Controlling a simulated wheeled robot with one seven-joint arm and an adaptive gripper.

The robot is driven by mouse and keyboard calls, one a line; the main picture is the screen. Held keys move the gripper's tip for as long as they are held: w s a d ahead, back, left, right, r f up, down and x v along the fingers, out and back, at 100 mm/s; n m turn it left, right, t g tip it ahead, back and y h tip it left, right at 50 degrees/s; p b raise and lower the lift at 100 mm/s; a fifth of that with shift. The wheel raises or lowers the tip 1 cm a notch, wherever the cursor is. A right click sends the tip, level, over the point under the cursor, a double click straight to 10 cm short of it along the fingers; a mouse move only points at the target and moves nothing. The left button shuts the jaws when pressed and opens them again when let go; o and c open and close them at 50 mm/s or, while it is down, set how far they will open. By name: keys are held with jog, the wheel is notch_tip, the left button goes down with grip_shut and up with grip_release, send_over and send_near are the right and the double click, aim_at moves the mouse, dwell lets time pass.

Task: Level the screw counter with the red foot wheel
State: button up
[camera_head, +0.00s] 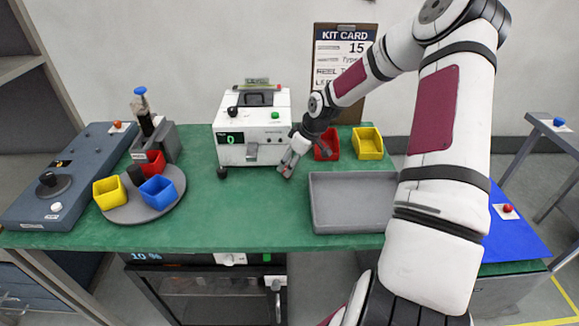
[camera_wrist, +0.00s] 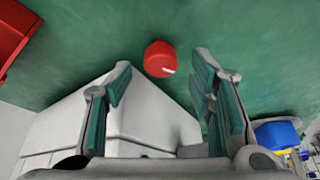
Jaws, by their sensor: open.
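The screw counter (camera_head: 243,150) is a white box near the back middle of the green bench, with a lit green display. A small level gauge (camera_head: 257,82) sits on its top; its reading is too small to tell. A dark foot wheel (camera_head: 222,172) shows at its front left corner. The red foot wheel (camera_wrist: 160,58), with a white mark, shows in the wrist view beyond the fingertips, roughly midway between them. My gripper (camera_wrist: 163,80) is open and empty, pointing down near the counter's front right corner (camera_head: 287,168). The red wheel is hidden behind my gripper in the head view.
A red bin (camera_head: 327,146) and a yellow bin (camera_head: 367,144) stand right of the counter. A grey tray (camera_head: 345,226) lies at front right. A round turntable (camera_head: 143,208) with several bins stands at left. The bench before the counter is clear.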

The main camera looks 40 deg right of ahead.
jog(key=v, duration=0.5)
jog(key=shift+s+r, duration=0.15)
jog(key=shift+r, duration=0.2)
jog(key=s+a+r+m+g+h, duration=0.1)
jog(key=s+a+r+h, duration=0.1)
jog(key=s+a+r, duration=0.6)
jog(key=s+a+r+m+h, duration=0.15)
jog(key=s+a+r, duration=0.25)
jog(key=a+r, duration=0.45)
jog(key=s+a+r+m+t, duration=0.1)
jog(key=s+a+r, duration=0.2)
jog(key=s, duration=0.5)
jog(key=s+a+r+m+t+y, duration=0.1)
jog(key=s+a+r, duration=0.3)
jog(key=s, duration=0.4)
jog(key=shift+a+r, duration=0.2)
jog(key=shift+r, duration=0.25)
jog(key=shift+y, duration=0.25)
